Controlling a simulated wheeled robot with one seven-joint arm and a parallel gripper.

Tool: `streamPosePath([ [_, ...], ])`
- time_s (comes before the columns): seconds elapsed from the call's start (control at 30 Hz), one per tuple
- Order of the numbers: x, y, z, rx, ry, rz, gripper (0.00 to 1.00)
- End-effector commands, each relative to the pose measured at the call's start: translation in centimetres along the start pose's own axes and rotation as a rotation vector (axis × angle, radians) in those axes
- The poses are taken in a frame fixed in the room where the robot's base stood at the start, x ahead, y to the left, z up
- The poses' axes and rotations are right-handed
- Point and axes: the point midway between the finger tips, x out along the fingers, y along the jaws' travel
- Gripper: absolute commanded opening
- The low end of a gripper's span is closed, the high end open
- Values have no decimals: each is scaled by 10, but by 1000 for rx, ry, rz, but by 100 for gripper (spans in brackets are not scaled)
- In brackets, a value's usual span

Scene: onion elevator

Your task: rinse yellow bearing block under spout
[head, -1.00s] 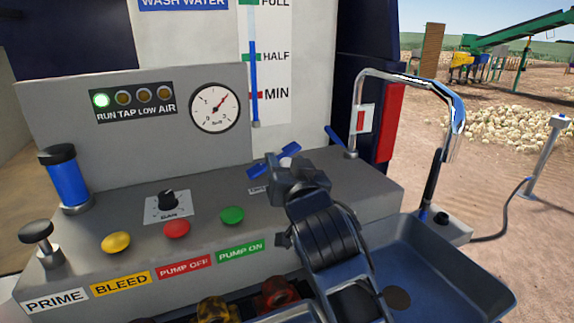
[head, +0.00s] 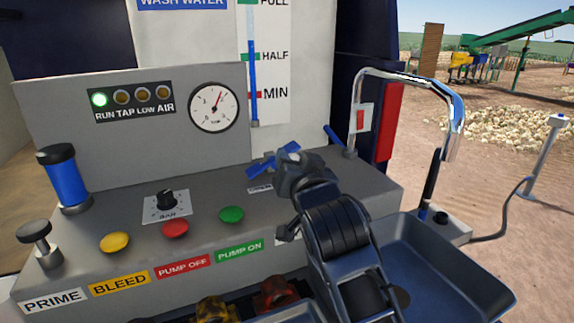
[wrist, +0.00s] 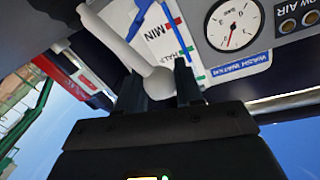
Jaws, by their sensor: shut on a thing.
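The yellow bearing block (head: 216,311), dark-stained, sits low at the bottom edge, left of my arm; its lower part is cut off. My gripper (head: 294,174) is above the grey console, right by a blue cross-shaped handle (head: 263,165), which it partly hides. The wrist view shows my two fingers (wrist: 160,86) on either side of a pale rounded piece (wrist: 157,72). They are shut on it; I cannot tell whether it belongs to the blue handle. The chrome spout (head: 410,78) arches at the right above the dark blue basin (head: 450,272). No water shows at its mouth.
A red block (head: 277,291) sits beside the yellow one. The console (head: 120,200) carries yellow, red and green buttons, a knob and a blue cylinder (head: 66,180). A pressure gauge (head: 213,107) and a lit green RUN lamp are behind. My arm covers part of the basin.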

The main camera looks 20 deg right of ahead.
Motion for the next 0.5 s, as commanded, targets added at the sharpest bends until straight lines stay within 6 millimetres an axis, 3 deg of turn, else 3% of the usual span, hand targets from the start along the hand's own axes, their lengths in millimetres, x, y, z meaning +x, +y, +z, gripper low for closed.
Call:
streamPosePath([
  [0.23,0,1,1,21,-7,-1,0],
  [0.27,0,1,1,21,-7,-2,36],
  [0.5,0,1,0,19,-5,-1,58],
])
